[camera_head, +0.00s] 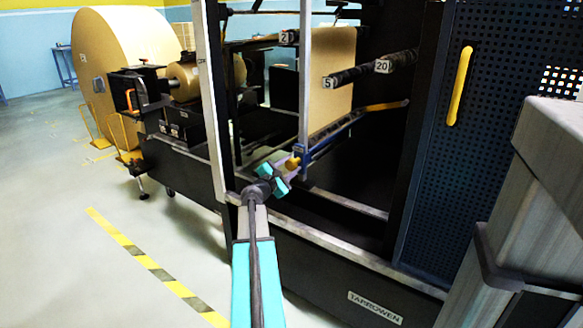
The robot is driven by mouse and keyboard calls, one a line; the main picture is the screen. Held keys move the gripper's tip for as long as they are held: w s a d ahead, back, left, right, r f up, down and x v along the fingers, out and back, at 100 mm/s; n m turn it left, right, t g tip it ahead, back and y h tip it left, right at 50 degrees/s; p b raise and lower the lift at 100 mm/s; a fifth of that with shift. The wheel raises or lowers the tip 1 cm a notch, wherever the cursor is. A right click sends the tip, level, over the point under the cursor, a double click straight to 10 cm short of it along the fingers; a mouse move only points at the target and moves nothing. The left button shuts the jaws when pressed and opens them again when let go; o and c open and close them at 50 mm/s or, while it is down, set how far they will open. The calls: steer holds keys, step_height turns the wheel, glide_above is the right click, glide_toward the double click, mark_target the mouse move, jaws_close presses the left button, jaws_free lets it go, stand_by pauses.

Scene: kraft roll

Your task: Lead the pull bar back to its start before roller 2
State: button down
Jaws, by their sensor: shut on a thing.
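The pull bar (340,128) runs from a blue end block near my gripper up and back to the right, where it turns yellow-orange. A sheet of brown kraft paper (335,90) hangs down to the bar. The paper and the upright post hide part of what lies behind.
Roller 5 (350,76) and its neighbour tagged 20 (383,66) lie right of the paper. A silver upright (305,80) stands close by my gripper. The large kraft roll (125,55) stands at the left. The floor at the left front is clear beyond striped tape (150,262).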

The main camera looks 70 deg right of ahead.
steer(key=f+b, duration=0.1)
steer(key=w+f+b, duration=0.1)
steer(key=f, duration=0.1)
steer(key=w+f+b, duration=0.1)
steer(key=shift+w+d+f, duration=0.1)
steer(key=shift+d+f, duration=0.15)
steer(key=shift+f, duration=0.15)
steer(key=w, duration=0.1)
steer(key=w+f, duration=0.1)
steer(key=w, duration=0.1)
steer(key=w+d+f+b, duration=0.1)
steer(key=w, duration=0.1)
steer(key=shift+d, duration=0.1)
stand_by(0.6)
steer(key=shift+r, duration=0.1)
steer(key=w+r, duration=0.1)
steer(key=w+r+p, duration=0.1)
steer(key=w+d+r+p, duration=0.1)
steer(key=w, duration=0.1)
steer(key=shift+d, duration=0.1)
stand_by(0.8)
